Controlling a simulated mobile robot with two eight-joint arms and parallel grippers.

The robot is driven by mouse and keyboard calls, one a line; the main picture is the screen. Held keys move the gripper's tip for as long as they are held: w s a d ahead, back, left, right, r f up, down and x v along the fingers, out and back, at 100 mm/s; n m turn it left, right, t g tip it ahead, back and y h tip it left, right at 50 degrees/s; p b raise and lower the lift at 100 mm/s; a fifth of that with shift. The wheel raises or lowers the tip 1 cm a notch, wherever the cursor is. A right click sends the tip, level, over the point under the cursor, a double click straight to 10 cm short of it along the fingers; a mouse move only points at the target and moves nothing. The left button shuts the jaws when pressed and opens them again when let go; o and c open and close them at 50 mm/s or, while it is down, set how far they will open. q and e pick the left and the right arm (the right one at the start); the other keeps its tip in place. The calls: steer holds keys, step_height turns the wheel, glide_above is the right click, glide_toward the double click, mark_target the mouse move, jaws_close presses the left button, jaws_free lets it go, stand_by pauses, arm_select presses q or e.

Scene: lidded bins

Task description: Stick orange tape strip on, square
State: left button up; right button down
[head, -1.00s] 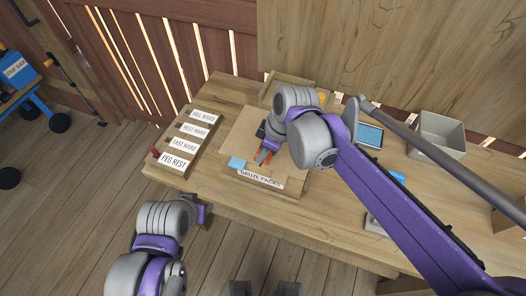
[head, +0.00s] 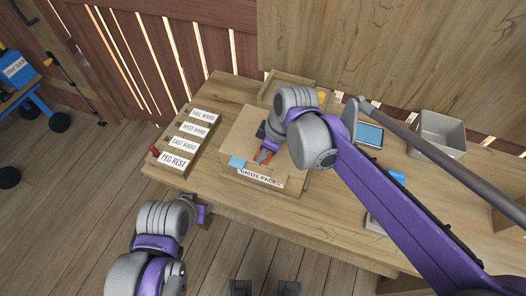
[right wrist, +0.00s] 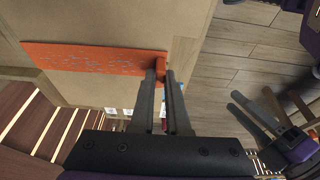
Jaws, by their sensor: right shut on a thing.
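The orange tape strip (right wrist: 95,58) lies along a tan face of the carton (right wrist: 115,92) in the right wrist view. Only a bit of the strip (head: 267,157) shows in the head view. My right gripper (right wrist: 162,74) is shut on a small orange tab at the strip's right end. In the head view the right gripper (head: 261,154) is over the carton (head: 240,135), which has a "GAUZE PACKS" label at its front. I cannot tell whether the whole strip touches the carton. My left gripper (head: 205,213) is off the table's front left edge; its fingers are unclear.
A rack (head: 182,158) with several white labels stands left of the carton. A blue piece (head: 237,162) is at the carton's front left. A wooden tray (head: 290,82) is behind, and a grey bin (head: 437,137) and blue-screened device (head: 370,134) are to the right.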

steer(key=shift+f, duration=0.15)
stand_by(0.4)
steer(key=c, duration=0.8)
jaws_free()
steer(key=shift+c, duration=0.2)
steer(key=v, duration=1.1)
steer(key=shift+p, duration=0.35)
steer(key=shift+d+f, duration=0.1)
steer(key=s+d+f+m+t+h, duration=0.1)
steer(key=s+d+f+m+t, duration=0.1)
steer(key=s+d+f+m, duration=0.4)
steer(key=s+d+f+m+t+h, duration=0.2)
steer(key=s+d+f+m, duration=0.4)
steer(key=d+f+m, duration=0.2)
steer(key=d, duration=0.2)
steer(key=shift+s+d, duration=0.4)
